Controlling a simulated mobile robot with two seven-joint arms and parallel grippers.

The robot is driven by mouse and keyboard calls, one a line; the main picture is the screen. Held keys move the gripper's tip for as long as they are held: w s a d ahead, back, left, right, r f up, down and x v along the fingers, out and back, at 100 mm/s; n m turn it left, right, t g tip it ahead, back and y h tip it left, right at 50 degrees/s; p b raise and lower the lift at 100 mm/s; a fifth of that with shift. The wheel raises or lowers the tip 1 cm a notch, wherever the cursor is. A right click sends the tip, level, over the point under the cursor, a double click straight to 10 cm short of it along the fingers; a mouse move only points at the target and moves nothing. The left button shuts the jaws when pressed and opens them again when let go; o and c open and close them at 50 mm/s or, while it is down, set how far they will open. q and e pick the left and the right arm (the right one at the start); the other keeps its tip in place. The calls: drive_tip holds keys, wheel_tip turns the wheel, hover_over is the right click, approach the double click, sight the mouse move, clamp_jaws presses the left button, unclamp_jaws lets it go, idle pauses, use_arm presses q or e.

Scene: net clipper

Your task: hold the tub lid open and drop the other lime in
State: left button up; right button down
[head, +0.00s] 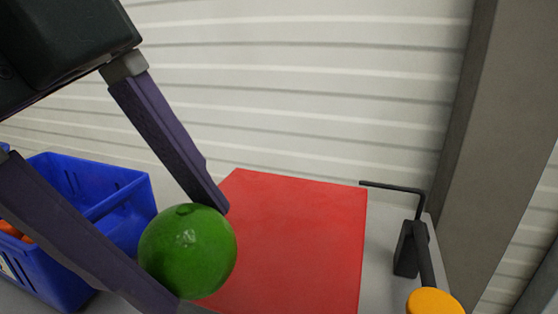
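A green lime (188,252) is between the two purple fingers of my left gripper (204,258), low and left of centre in the head view. The fingers meet it on its upper right and lower left sides, and it fills the gap between them. It overlaps the left edge of a flat red panel (300,235); I cannot tell its height above it. I cannot tell whether the red panel is a lid or a mat. No tub with an open lid can be made out. My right gripper is out of view.
A blue crate (133,190) with something orange (12,230) inside stands at the left, partly hidden by my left gripper. At the right is a black device (406,250) with a thin bent rod and a yellow-orange round end (434,301). A ridged pale wall and grey post stand behind.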

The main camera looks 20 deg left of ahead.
use_arm(q)
drive_tip(key=s+d+m+g, duration=0.4)
drive_tip(key=s+m+g, duration=0.2)
drive_tip(key=m, duration=1.1)
drive_tip(key=shift+s+d+r+m+y, duration=0.2)
drive_tip(key=shift+d+m+y, duration=0.1)
drive_tip(key=shift+d+m, duration=0.1)
drive_tip(key=shift+w, duration=0.1)
